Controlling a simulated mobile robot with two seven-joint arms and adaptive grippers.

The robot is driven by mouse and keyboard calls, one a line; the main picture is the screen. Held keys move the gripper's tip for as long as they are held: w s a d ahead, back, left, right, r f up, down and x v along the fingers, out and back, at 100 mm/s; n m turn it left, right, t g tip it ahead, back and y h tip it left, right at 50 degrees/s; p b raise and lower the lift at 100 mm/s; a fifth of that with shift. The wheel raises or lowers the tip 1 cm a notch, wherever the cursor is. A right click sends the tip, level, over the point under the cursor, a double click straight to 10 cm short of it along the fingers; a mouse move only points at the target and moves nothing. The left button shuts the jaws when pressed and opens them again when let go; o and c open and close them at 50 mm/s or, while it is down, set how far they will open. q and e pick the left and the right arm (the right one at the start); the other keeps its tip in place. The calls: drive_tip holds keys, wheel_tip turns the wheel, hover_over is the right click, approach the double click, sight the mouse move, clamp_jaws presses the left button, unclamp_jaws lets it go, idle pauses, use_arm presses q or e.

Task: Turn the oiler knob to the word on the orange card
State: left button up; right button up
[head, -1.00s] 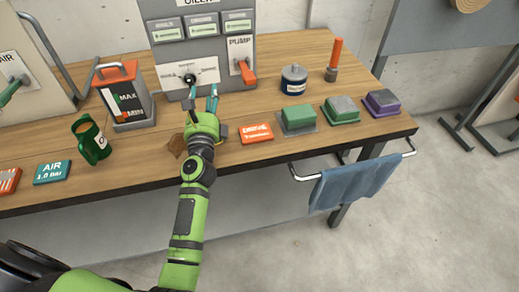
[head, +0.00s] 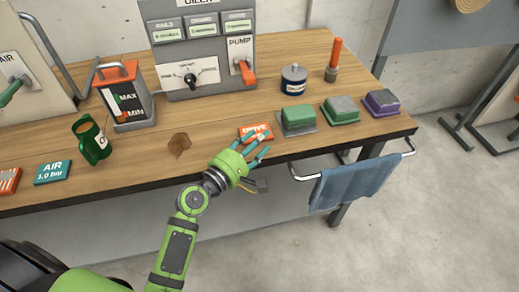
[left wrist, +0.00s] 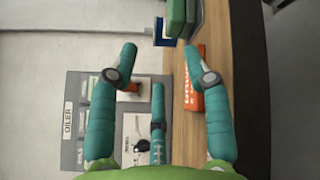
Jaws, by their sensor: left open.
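The grey oiler panel (head: 160,60) stands at the back of the bench. Its black knob (head: 191,80) sits on a white dial plate; the dial words are too small to read. The knob also shows low in the left wrist view (left wrist: 142,145), partly behind a finger. The orange card (head: 250,129) lies near the bench's front edge; its large white word looks like DRIVE. It also shows in the left wrist view (left wrist: 187,98). My left gripper (head: 260,144) is open and empty, over the card's front edge and partly covering it, away from the knob. My right gripper is not in view.
An orange pump lever (head: 247,73) is right of the knob. A blue tin (head: 293,80), green blocks (head: 298,118) and a purple block (head: 381,102) stand to the right. A brown patch (head: 179,145) lies on open wood.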

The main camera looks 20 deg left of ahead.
sight(191, 82)
use_arm(q)
drive_tip(key=shift+s+d+f+m+g, duration=0.3)
drive_tip(key=shift+f+m, duration=0.1)
drive_tip(key=shift+m, duration=0.15)
drive_tip(key=shift+s+d+f+m+g, duration=0.3)
drive_tip(key=shift+f+m, duration=0.1)
drive_tip(key=shift+m, duration=0.15)
drive_tip(key=shift+h, duration=0.3)
